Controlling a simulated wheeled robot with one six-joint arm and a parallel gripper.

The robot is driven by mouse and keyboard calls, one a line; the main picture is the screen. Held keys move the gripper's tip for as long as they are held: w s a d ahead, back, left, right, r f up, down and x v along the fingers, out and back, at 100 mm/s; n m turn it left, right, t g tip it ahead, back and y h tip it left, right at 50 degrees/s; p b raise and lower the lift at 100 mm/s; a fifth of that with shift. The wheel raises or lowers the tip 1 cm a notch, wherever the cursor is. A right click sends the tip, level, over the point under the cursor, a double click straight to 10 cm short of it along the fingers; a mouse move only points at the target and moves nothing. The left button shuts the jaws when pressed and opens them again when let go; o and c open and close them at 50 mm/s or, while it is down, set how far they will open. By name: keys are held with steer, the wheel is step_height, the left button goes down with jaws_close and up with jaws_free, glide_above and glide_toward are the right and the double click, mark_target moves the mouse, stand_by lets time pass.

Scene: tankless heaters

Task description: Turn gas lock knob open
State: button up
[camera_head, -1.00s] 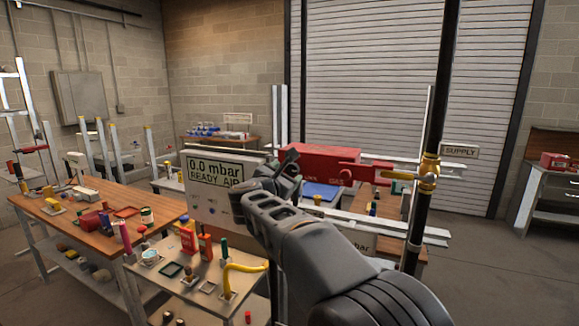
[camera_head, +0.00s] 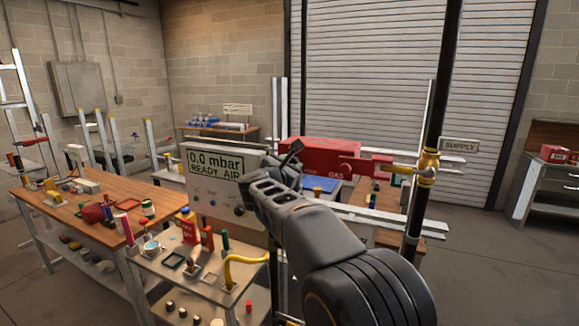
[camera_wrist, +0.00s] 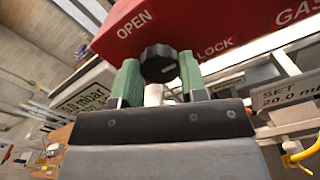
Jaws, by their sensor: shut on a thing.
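The gas lock knob (camera_wrist: 158,62) is black and round, on the front of a red box (camera_wrist: 230,22) lettered OPEN, LOCK and GAS. OPEN is to the upper left of the knob and LOCK to its right. My gripper (camera_wrist: 160,77) has its green fingers on both sides of the knob and is shut on it. A small light mark shows on the knob's lower right; its exact direction is hard to tell. In the head view the red box (camera_head: 318,153) stands behind my gripper (camera_head: 292,150), and my arm hides the knob.
A display panel (camera_head: 222,172) reading 0.0 mbar READY AIR stands left of my gripper. A black upright pipe with a brass fitting (camera_head: 427,165) is at the right. A small cart (camera_head: 160,275) with bottles and a yellow hose (camera_head: 245,262) is below left.

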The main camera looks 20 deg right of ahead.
steer(key=c, duration=0.3)
steer(key=shift+n, duration=0.3)
steer(key=shift+r+n+p, duration=0.1)
steer(key=shift+n+p, duration=0.95)
steer(key=shift+n, duration=7.15)
steer(key=o, duration=0.9)
